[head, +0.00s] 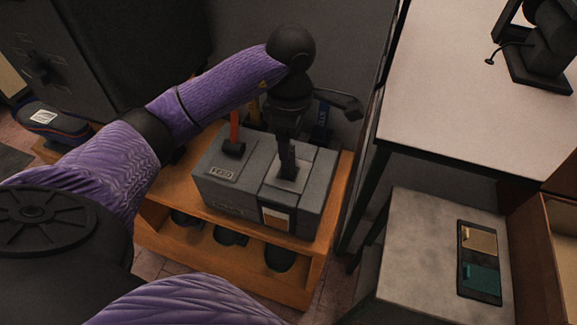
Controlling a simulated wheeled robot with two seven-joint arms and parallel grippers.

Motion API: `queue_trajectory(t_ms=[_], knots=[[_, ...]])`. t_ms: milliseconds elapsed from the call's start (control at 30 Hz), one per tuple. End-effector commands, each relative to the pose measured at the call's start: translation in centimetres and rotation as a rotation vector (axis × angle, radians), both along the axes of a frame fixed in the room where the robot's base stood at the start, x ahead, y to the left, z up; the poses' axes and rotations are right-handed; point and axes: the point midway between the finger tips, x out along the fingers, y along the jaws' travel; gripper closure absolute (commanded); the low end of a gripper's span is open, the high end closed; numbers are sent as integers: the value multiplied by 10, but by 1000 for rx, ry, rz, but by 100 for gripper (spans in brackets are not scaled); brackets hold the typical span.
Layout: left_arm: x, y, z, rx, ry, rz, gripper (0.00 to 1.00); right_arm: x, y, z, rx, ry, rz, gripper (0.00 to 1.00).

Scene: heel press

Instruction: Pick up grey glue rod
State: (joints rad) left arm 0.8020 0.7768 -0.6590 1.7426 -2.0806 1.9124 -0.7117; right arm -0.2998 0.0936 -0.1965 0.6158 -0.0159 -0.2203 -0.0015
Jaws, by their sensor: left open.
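My left gripper (288,167) points down over the right part of a grey box (225,185), its tips close to a lighter panel on the top. It is open. I cannot tell whether the tips touch the panel. I cannot make out the grey glue rod; it may be hidden behind the gripper or blend into the grey box. My right gripper is not in view.
The box stands on a wooden rack (165,240) with dark shoes below. A red-handled tool (234,130) stands at its back. A white table (470,90) and a low grey surface (420,250) with a dark tray (465,285) are at right.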

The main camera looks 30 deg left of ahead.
Motion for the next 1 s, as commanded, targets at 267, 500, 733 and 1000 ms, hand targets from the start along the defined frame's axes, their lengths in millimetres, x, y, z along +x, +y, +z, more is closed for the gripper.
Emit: queue_trajectory(t_ms=[267,500,733,1000], knots=[[-4,1,-46,-2,1,-1,28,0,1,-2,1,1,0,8],[-4,1,-46,-3,0,-1,36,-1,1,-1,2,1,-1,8],[-4,1,-46,-3,0,-1,85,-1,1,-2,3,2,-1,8],[-4,1,-46,-3,0,-1,100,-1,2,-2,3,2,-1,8]])
